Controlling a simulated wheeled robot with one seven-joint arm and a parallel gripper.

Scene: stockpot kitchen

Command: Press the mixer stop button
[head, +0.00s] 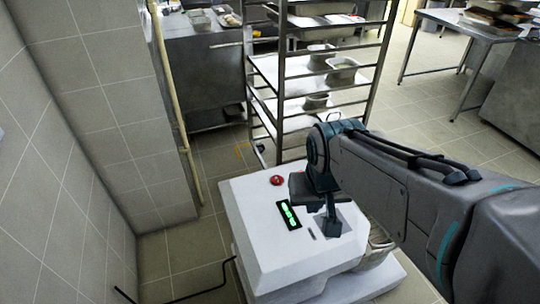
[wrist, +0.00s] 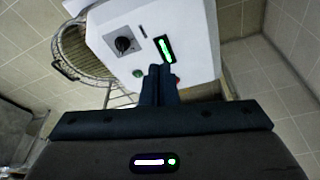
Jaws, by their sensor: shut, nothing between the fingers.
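The mixer (head: 262,245) is a white machine with a sloped top panel; it also fills the upper middle of the wrist view (wrist: 195,25). Its red stop button (head: 277,180) stands at the far end of the panel in the head view.
A wire guard and bowl (wrist: 85,50) are on the mixer's side. A metal rack (head: 282,75) with pans stands behind the mixer. A tiled wall (head: 60,150) is on the left, and a black cable (head: 200,291) lies on the floor.

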